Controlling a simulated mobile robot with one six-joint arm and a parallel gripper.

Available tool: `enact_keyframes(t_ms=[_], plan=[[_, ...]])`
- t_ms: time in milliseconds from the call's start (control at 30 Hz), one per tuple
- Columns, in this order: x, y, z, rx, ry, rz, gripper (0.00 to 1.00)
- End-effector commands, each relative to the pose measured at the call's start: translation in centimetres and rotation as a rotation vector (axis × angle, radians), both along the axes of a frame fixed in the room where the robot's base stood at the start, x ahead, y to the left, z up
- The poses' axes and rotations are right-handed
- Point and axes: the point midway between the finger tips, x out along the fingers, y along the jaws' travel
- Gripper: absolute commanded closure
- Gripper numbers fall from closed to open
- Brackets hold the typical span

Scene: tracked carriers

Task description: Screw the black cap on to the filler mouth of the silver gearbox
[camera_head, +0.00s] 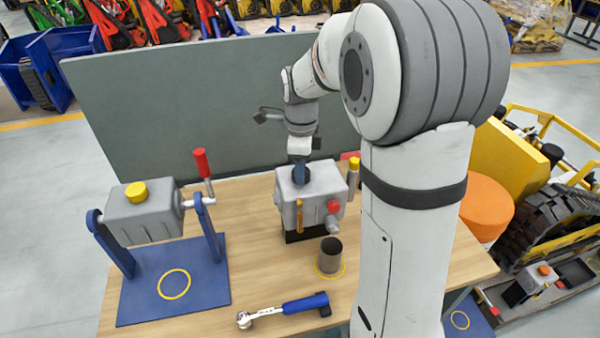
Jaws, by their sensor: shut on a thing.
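The silver gearbox (318,186) stands on a dark foot in the middle of the wooden table. It has a red plug (333,206) and a grey stub on its near face, and a yellow-topped post (354,164) at its right. My gripper (301,172) points down at the top of the gearbox, toward its left side. It is shut on a small dark thing, seemingly the black cap, at or just above the top. The filler mouth is hidden under it. I cannot tell whether the cap touches the mouth or sits straight.
A grey box (142,213) with a yellow cap sits in a blue stand (140,304) with a red-handled crank at left. A grey-green panel (200,110) closes the back. An orange-topped drum (486,205) stands right.

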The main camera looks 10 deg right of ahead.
Motion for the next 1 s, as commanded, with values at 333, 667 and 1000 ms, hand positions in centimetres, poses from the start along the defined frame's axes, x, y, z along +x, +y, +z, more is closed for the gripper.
enact_keyframes(t_ms=[333, 667, 1000], plan=[[0.07, -0.02, 0.1, -0.001, -0.003, -0.297, 0.76], [0.07, -0.02, 0.11, -0.001, -0.003, -0.733, 0.77], [0.03, -0.02, 0.07, -0.001, -0.001, -0.812, 0.39]])
